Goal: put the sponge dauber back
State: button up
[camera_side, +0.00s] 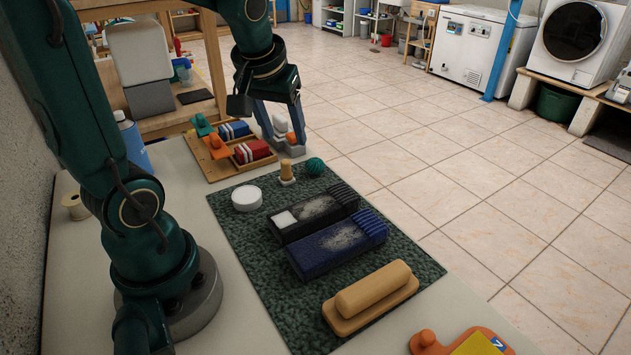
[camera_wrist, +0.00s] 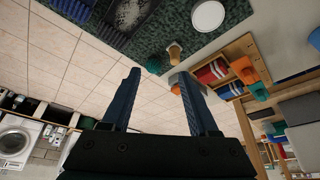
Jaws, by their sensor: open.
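The sponge dauber, seemingly the tan knob with a whitish base (camera_side: 287,172), stands upright on the green mat (camera_side: 245,222) near its far edge. It also shows in the wrist view (camera_wrist: 174,51), beyond my fingertips. My gripper (camera_side: 284,140) is open, pointing down past the far end of the mat. Nothing is clearly held between its fingers (camera_wrist: 159,74). A grey block (camera_side: 291,149) is by the fingertips, and in the wrist view it (camera_wrist: 176,80) appears behind the right fingertip. I cannot tell whether they touch.
A teal ball (camera_side: 315,166) and white round dish (camera_side: 246,198) flank the dauber. A wooden tray (camera_side: 222,170) holds red, blue, orange and teal pieces.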

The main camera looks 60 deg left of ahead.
jog(key=s+d+m+t+h, duration=0.2)
jog(key=s+d+m, duration=0.5)
jog(key=d, duration=0.5)
jog(key=shift+s+d+r+m+h, duration=0.2)
jog(key=shift+s+r+m+h, duration=0.15)
jog(key=shift+s, duration=0.4)
